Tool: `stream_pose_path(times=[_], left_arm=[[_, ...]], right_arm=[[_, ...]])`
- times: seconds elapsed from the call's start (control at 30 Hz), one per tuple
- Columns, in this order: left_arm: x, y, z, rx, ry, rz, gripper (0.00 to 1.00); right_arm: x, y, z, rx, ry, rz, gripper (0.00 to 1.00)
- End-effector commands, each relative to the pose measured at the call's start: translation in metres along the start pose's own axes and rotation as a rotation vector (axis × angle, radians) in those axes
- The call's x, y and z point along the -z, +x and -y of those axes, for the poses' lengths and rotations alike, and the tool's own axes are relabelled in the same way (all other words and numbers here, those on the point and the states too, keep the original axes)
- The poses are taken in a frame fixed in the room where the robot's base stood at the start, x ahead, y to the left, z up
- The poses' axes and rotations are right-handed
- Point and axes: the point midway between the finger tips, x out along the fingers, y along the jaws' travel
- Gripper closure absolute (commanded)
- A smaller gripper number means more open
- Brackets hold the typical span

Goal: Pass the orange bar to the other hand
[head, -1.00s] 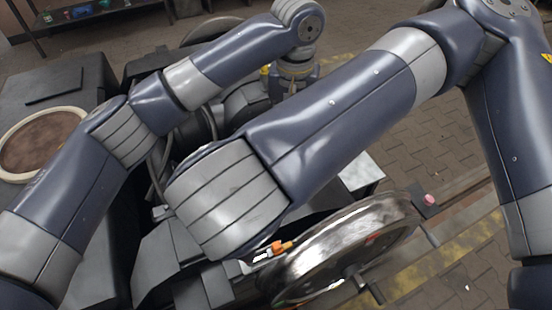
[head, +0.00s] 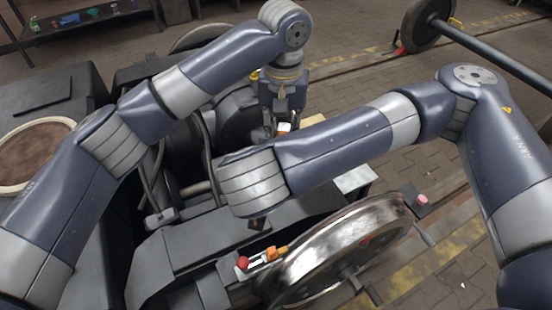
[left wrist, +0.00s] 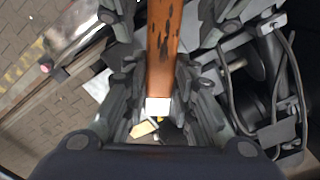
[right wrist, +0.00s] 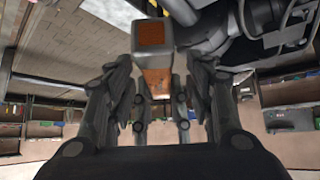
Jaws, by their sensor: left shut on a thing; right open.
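The orange bar (left wrist: 162,50) is worn, with dark chips and a pale end cap. In the left wrist view it runs between the fingers of my left gripper (left wrist: 160,75), which is shut on it. In the head view only a small pale and orange end (head: 284,127) shows under my left gripper (head: 283,100). In the right wrist view the bar (right wrist: 155,75) points its square, grey-rimmed end at the camera, in line with the gap of my open right gripper (right wrist: 160,85). I cannot tell if the fingers touch it. In the head view my right forearm mostly hides that gripper.
A shiny metal wheel (head: 345,245) stands below my right arm. A red-knobbed orange tool (head: 262,258) lies on the dark bogie frame (head: 215,235) beside it. A round brown-topped part (head: 35,155) is at left. A wheelset (head: 430,25) stands on the floor at top right.

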Motion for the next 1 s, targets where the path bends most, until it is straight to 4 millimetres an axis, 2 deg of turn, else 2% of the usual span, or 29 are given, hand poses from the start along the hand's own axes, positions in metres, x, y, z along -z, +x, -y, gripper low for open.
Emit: stream_pose_path(times=[0.33,0.53,0.57,0.63,0.67,0.73,1.0], left_arm=[[0.0001,-0.0003,0.0,0.0,0.0,0.0,1.0],[0.0,-0.0003,-0.0001,0.0,0.0,0.0,1.0],[0.0,-0.0003,-0.0002,-0.001,0.0,0.0,1.0],[-0.0001,-0.0004,-0.0005,-0.001,0.001,0.0,1.0],[-0.0001,-0.0005,-0.0007,-0.002,0.001,-0.001,0.69],[-0.0001,-0.0005,-0.0008,-0.002,0.001,-0.001,0.53],[0.0,-0.0002,-0.0002,-0.001,0.0,0.0,0.52]], right_arm=[[0.0003,0.004,0.0,0.0,0.0,-0.001,0.52],[0.0003,0.0038,0.0001,0.001,0.0,-0.001,0.97],[0.0003,0.0037,0.0002,0.001,0.0,-0.001,1.0],[0.0003,0.0036,0.0005,0.002,0.0,-0.001,1.0],[0.0007,0.0034,0.0006,0.003,0.001,-0.002,1.0],[0.0008,0.0033,0.0008,0.003,0.001,-0.002,1.0],[0.0007,0.0035,0.0003,0.001,0.001,-0.002,1.0]])
